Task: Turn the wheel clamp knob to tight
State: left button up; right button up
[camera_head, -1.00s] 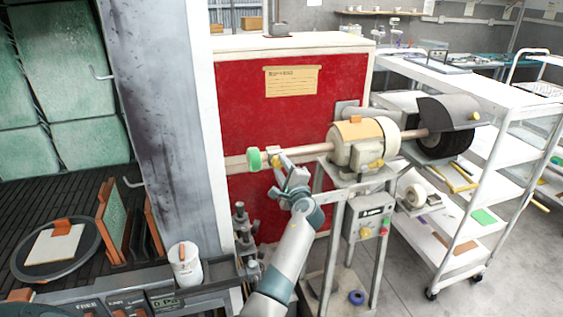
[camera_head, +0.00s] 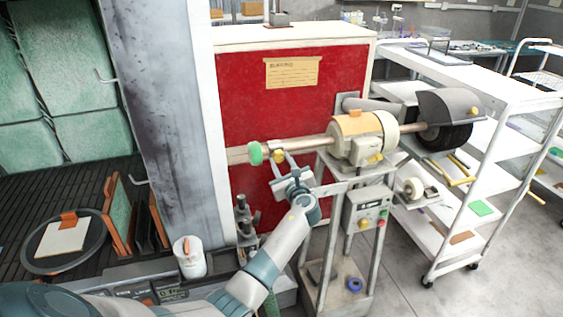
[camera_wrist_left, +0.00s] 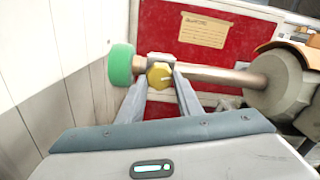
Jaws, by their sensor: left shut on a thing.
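The wheel clamp knob is a yellow, faceted knob (camera_head: 278,156) on a grey clamp at the left end of the buffing machine's shaft (camera_head: 305,145). It stands just right of the green wheel (camera_head: 255,153). In the left wrist view the knob (camera_wrist_left: 159,75) faces me, with a pale mark on its face. My left gripper (camera_head: 281,164) reaches up from below and is shut on the knob. Its two fingers (camera_wrist_left: 159,84) lie on either side of it in the wrist view. My right gripper is not in view.
The buffing machine's motor (camera_head: 362,138) sits on a metal stand, with a control box (camera_head: 368,210) below. A red panel (camera_head: 240,100) stands behind. A white shelf cart (camera_head: 480,85) is at the right. A white canister (camera_head: 189,258) stands left of my forearm.

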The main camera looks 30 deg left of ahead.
pick_arm(q)
jog(key=shift+m, duration=1.6)
jog(key=shift+a, duration=0.1)
jog(key=o, duration=1)
jog(key=shift+o, duration=0.2)
jog(key=shift+b+v, duration=0.3)
jog(key=shift+v, duration=0.5)
jog(key=b+v, duration=0.5)
jog(key=v, duration=1.1)
jog(key=shift+a, duration=0.1)
